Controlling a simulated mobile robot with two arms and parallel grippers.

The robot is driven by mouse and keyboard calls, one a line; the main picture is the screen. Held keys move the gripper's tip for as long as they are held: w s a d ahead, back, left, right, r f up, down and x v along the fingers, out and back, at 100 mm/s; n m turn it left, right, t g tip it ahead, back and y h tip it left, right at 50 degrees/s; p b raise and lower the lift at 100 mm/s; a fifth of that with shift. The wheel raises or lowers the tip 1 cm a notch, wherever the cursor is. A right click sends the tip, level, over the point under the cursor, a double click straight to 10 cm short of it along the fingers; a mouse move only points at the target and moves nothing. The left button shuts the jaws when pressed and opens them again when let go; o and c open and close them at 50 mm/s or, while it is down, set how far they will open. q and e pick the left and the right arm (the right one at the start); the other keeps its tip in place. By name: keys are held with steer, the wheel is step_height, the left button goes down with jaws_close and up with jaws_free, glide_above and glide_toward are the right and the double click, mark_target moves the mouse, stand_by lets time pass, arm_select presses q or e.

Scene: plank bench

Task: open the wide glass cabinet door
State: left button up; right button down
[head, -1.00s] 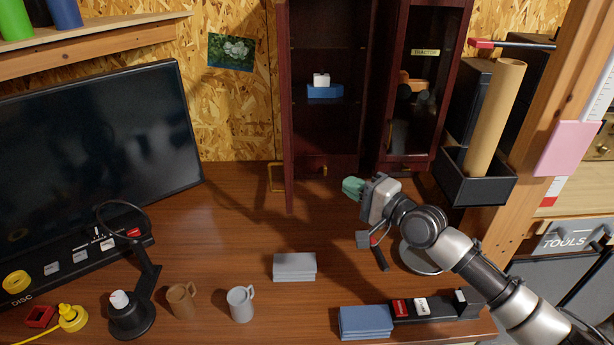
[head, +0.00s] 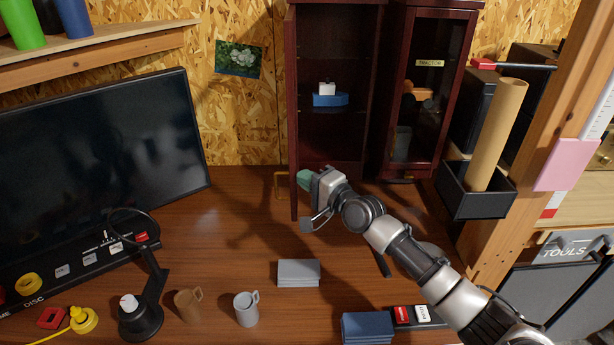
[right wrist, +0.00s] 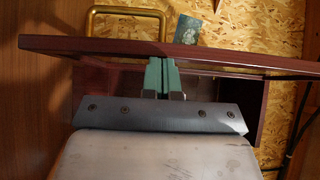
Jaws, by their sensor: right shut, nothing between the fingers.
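The wide cabinet door (head: 292,120) stands swung out from the dark red cabinet (head: 333,133), seen almost edge-on in the head view. Its brass handle (head: 279,185) is on the door's far left side. In the right wrist view the door (right wrist: 100,48) crosses the top, with the handle (right wrist: 127,12) beyond it. My right gripper (head: 304,180) is shut and empty, on the door's inner side. Its green fingertips (right wrist: 162,72) are at or very near the inner face; I cannot tell whether they touch. My left gripper is out of view.
A blue-and-white toy boat (head: 330,97) sits inside the open cabinet. The narrower cabinet labelled TRACTOR (head: 430,100) is shut at right. A monitor (head: 95,165) stands left; grey blocks (head: 299,272) and mugs (head: 246,309) lie nearer.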

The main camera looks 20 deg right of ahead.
mark_target(275, 174)
steer(key=a+p, duration=0.1)
steer(key=a, duration=0.1)
steer(key=w+a+p, duration=0.1)
steer(key=a, duration=0.2)
steer(key=shift+w+a+r, duration=0.1)
steer(key=shift+w, duration=0.05)
steer(key=shift+w+a, duration=0.1)
steer(key=shift+a, duration=0.2)
steer(key=shift+d, duration=0.1)
